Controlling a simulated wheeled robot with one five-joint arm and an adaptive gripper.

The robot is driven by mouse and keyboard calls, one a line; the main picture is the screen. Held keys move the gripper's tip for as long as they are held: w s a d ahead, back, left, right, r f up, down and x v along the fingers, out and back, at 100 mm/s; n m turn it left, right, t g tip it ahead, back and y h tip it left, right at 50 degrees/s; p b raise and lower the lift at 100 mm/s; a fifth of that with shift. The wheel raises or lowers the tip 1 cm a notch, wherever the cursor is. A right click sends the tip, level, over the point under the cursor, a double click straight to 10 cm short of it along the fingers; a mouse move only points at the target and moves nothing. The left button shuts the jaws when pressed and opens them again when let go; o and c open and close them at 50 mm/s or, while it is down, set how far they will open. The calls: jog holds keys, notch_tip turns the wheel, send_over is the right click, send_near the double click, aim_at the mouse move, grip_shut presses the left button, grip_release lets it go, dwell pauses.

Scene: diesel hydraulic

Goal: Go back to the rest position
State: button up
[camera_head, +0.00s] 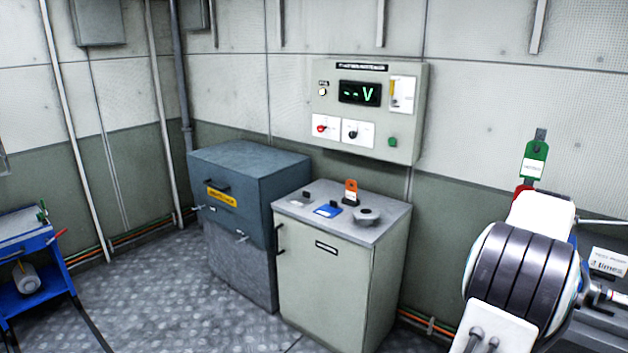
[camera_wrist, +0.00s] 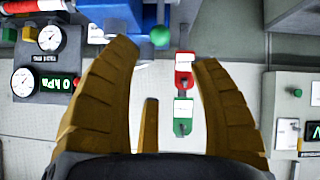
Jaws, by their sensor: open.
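My gripper (camera_wrist: 164,55) is open in the wrist view, with its yellow-brown fingers spread and nothing held between them. A red tag (camera_wrist: 184,68) and a green tag (camera_wrist: 183,118) show in the gap, beyond the fingers and in front of the pale wall. In the head view the green tag (camera_head: 535,160) stands at the right, with part of the red one (camera_head: 522,192) below it. My gripper cannot be made out in the head view.
A wall panel (camera_head: 408,125) with a voltage display hangs above a pale cabinet (camera_head: 325,290). A blue-grey cabinet (camera_head: 250,185) stands left of it, and a blue cart (camera_head: 40,265) at far left. Gauges (camera_wrist: 50,38) and a green ball (camera_wrist: 160,35) show in the wrist view. Floor between is clear.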

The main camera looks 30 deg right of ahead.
jog(key=s+a+f+m+g+y, duration=0.3)
jog(key=a+f+y, duration=0.4)
jog(key=a+f, duration=0.95)
jog(key=w+a+r+n+t+y, duration=0.1)
jog(key=a+n, duration=0.4)
jog(key=a, duration=0.9)
jog(key=w+a+r+n+t+y+p, duration=0.1)
jog(key=w+a+r+n, duration=0.2)
jog(key=a, duration=1.1)
jog(key=w+a+r+n+t+y+p, duration=0.1)
jog(key=a+r+n, duration=0.4)
jog(key=a, duration=1)
jog(key=shift+w+n+t, duration=0.4)
jog(key=shift+w+n, duration=0.05)
jog(key=shift+n, duration=0.35)
